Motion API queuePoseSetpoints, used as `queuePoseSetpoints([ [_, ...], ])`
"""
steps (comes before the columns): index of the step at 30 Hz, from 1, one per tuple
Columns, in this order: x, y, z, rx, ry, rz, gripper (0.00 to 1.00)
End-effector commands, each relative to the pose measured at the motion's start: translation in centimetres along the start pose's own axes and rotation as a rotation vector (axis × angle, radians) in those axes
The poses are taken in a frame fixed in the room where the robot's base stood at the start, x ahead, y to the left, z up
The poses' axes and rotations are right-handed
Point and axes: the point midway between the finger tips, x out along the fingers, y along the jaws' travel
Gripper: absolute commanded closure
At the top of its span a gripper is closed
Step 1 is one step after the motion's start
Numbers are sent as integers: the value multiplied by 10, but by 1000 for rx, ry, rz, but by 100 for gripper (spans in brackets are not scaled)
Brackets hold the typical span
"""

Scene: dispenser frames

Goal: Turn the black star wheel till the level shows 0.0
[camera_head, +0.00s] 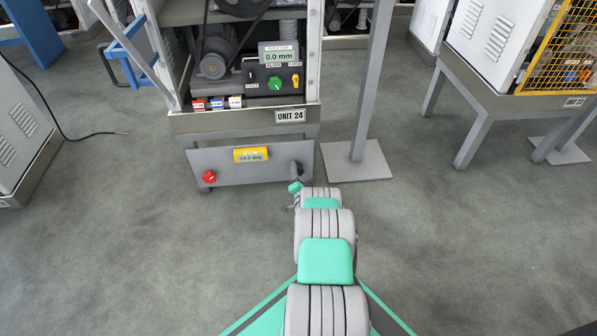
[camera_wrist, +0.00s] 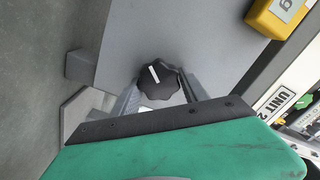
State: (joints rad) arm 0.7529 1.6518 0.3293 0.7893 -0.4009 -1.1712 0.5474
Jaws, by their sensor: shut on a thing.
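The black star wheel (camera_wrist: 158,90) with a white pointer mark is on the grey lower panel (camera_wrist: 150,35). My gripper (camera_wrist: 158,88) is shut on it, one finger on each side. In the head view my gripper (camera_head: 296,186) is at the panel's right end, and the wheel there is mostly hidden. The yellow level (camera_head: 251,154) sits at the panel's top middle. Its small display seems to read +0.3 deg. The level's corner also shows in the wrist view (camera_wrist: 280,12).
A red knob (camera_head: 209,177) is at the panel's left end. Above is the UNIT 24 machine with a 0.0 mm display (camera_head: 279,56) and a green knob (camera_head: 275,83). A grey post on a foot plate (camera_head: 357,162) stands close on the right. The floor in front is clear.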

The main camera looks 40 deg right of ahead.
Motion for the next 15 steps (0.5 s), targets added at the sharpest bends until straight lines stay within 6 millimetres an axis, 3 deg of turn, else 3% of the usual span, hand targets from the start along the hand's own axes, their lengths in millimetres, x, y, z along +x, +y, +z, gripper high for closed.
queuePoseSetpoints([
  [15,-1,3,3,404,-4,3,89],
])
